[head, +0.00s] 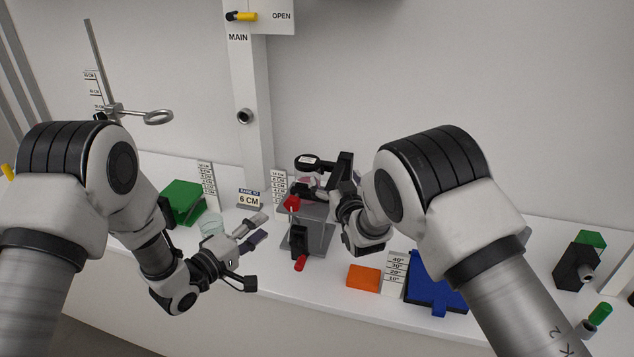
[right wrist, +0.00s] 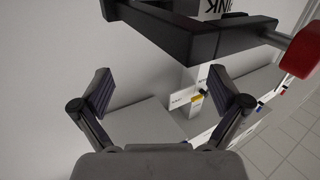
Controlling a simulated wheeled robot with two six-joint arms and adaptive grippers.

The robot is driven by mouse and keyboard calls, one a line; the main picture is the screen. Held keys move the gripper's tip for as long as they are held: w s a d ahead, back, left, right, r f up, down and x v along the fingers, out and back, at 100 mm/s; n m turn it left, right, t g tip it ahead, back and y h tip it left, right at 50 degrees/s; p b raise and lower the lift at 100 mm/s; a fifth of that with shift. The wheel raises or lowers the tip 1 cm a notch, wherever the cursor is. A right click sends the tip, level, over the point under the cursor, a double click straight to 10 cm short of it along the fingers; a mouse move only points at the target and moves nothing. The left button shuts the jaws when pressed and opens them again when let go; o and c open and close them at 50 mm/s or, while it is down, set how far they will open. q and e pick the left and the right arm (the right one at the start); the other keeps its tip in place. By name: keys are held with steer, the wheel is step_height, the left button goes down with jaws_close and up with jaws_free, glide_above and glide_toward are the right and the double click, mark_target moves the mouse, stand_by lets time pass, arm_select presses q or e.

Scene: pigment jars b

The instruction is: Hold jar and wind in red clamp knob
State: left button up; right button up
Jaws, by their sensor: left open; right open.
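A grey stand (head: 318,211) sits mid-table in the head view with a black clamp on it. A red knob (head: 292,203) shows at its upper left, and a red-ended handle (head: 300,263) at its front. A pale clear glass jar (head: 212,226) stands left of the stand. My left gripper (head: 254,254) is open and empty, right of and in front of the jar. My right gripper (right wrist: 162,92) is open and empty at the stand's upper part. In the right wrist view a black bar (right wrist: 200,45) with a red knob (right wrist: 303,53) crosses above the fingers.
A green block (head: 183,200) is at the left, and a dark blue block (head: 254,241) lies near my left gripper. An orange block (head: 363,279) and a blue tray (head: 432,290) lie right of the stand. A ring stand (head: 112,107) is at the back left.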

mark_target(311, 169)
steer(key=shift+y, duration=0.8)
steer(key=a, duration=0.2)
steer(key=s+a, duration=0.1)
steer(key=a, duration=0.1)
steer(key=shift+a+r, duration=0.1)
steer(key=x, duration=0.8)
steer(key=shift+s, duration=0.1)
steer(key=shift+c, duration=0.4)
steer(key=c, duration=1.3)
